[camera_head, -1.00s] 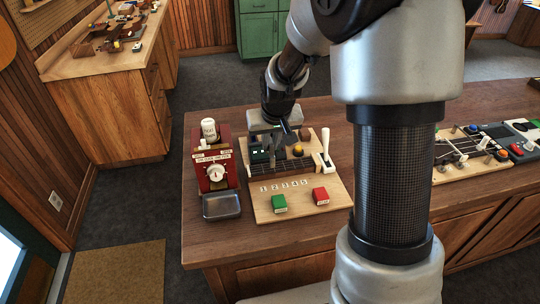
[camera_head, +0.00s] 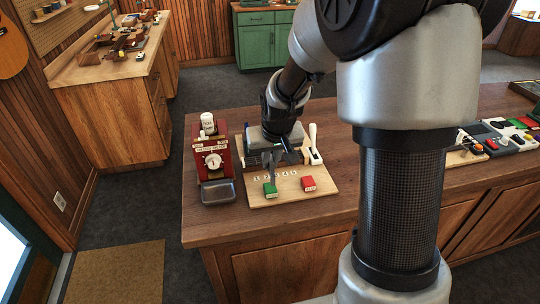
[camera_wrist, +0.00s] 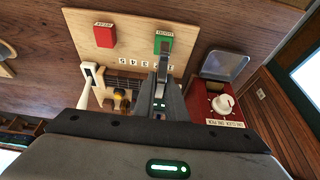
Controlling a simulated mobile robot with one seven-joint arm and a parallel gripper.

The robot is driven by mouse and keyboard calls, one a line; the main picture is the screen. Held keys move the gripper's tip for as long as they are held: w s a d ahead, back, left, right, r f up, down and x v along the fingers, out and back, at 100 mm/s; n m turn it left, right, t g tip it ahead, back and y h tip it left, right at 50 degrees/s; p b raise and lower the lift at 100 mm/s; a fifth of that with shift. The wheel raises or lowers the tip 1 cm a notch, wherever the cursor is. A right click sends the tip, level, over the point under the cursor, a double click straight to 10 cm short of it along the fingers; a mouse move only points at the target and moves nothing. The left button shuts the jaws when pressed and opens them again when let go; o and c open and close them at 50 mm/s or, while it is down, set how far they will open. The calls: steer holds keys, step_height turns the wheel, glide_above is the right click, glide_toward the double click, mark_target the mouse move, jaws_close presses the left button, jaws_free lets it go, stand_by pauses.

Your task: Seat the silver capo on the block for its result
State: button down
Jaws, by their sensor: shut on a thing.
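The block is a dark fretted piece with strings (camera_wrist: 122,84) on a pale wooden board (camera_head: 262,203). My gripper (camera_head: 271,163) is over the board, its fingers pointing down and hiding much of the block. In the wrist view, the gripper (camera_wrist: 161,92) is shut on a narrow grey piece (camera_wrist: 164,66) that looks like the silver capo, mostly hidden by the fingers. I cannot tell whether it touches the block. A white-handled lever (camera_head: 314,143) stands at the block's right. A green button (camera_head: 270,190) and a red button (camera_head: 308,184) are in front, below a row of numbers.
A red box with a white dial (camera_head: 213,160) stands left of the board, with a grey tray (camera_head: 218,193) in front of it. Other boards and devices (camera_head: 500,138) lie at the counter's right. The counter front (camera_head: 330,215) is clear.

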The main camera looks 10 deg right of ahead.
mark_target(272, 169)
steer(key=shift+w+f+b, duration=0.1)
steer(key=shift+f+b, duration=1.75)
steer(key=shift+f, duration=1.1)
steer(key=shift+f+b, duration=0.6)
steer(key=shift+b, duration=0.25)
steer(key=c, duration=2.1)
jaws_free()
steer(key=shift+p+v, duration=3.35)
steer(key=shift+v, duration=2.25)
steer(key=shift+r, duration=0.25)
steer(key=shift+t, duration=0.5)
steer(key=s+r, duration=0.4)
steer(key=s, duration=0.3)
steer(key=s+r, duration=0.5)
steer(key=s, duration=0.1)
steer(key=s+r, duration=0.5)
steer(key=s, duration=0.2)
steer(key=shift+s+r, duration=0.15)
steer(key=shift+s, duration=0.2)
